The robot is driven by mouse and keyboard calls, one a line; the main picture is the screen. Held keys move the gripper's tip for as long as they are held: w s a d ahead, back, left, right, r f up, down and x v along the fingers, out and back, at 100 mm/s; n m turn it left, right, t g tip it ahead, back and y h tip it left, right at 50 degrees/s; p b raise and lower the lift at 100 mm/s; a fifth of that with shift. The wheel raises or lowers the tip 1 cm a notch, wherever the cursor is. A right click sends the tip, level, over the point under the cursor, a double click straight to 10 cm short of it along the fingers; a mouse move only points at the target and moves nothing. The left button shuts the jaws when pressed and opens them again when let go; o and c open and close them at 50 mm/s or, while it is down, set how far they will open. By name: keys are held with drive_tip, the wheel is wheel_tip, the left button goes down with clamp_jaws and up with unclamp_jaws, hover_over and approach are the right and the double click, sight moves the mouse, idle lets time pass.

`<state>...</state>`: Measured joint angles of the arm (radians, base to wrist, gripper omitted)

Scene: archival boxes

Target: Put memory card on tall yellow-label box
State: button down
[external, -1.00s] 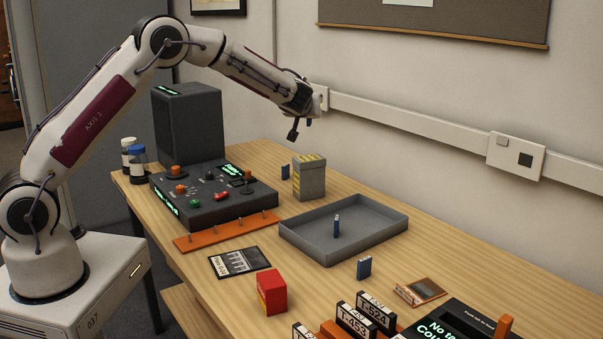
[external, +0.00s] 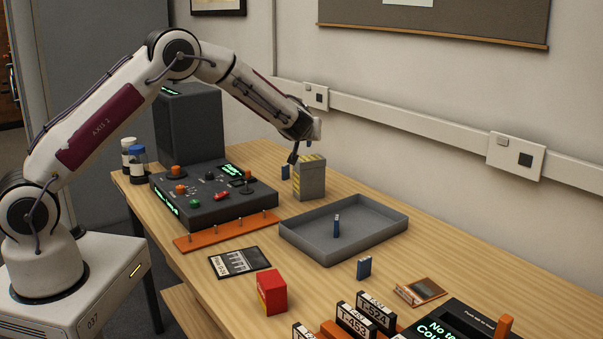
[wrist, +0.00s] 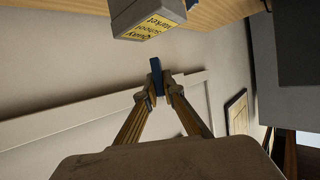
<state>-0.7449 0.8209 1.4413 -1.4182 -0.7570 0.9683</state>
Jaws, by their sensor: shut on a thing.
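My gripper (external: 293,158) is shut on a small blue memory card (wrist: 156,75), held between the fingertips (wrist: 161,88) in the wrist view. I cannot make out the held card in the external view. The tall grey box (external: 311,182) with yellow labelling stands on the table behind the tray. In the external view my fingertips are by its upper left edge; contact cannot be told. In the wrist view the box (wrist: 179,10) shows at the top, its yellow label facing the camera, with a gap between card and box.
A blue piece (external: 285,172) stands left of the box. The grey tray (external: 288,238) holds another blue piece (external: 336,226), and a third (external: 364,267) stands on the table. A control panel (external: 235,205), red box (external: 272,291) and labelled cartridges (external: 356,318) are also there.

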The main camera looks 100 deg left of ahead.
sight(309, 144)
drive_tip(key=shift+f, duration=1.85)
drive_tip(key=shift+f, duration=0.15)
drive_tip(key=c, duration=2.2)
unclamp_jaws()
drive_tip(key=shift+r, duration=0.2)
drive_tip(key=shift+v, duration=6)
drive_tip(key=shift+f, duration=0.1)
